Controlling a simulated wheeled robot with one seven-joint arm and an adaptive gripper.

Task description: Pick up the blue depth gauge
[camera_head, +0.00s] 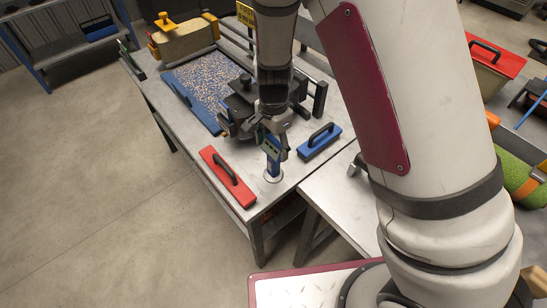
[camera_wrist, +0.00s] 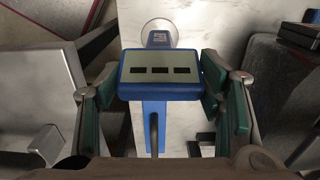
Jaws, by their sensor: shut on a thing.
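The blue depth gauge (camera_head: 272,158) stands upright at the front part of the metal workbench, with a pale round foot at its lower end. I cannot tell whether the foot touches the bench top. My gripper (camera_head: 273,130) is above it and shut on its upper part. In the wrist view the gauge (camera_wrist: 158,115) lies between the green-padded fingers, its grey display with dark marks facing the camera. The pale round foot shows beyond it. The exact contact of the pads is partly hidden.
On the workbench (camera_head: 222,136), a red float (camera_head: 226,178) lies left of the gauge and a blue float (camera_head: 318,141) right. A speckled blue-edged tray (camera_head: 180,101) and dark equipment stand behind. Another metal table (camera_head: 345,205) adjoins at right. Floor at left is clear.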

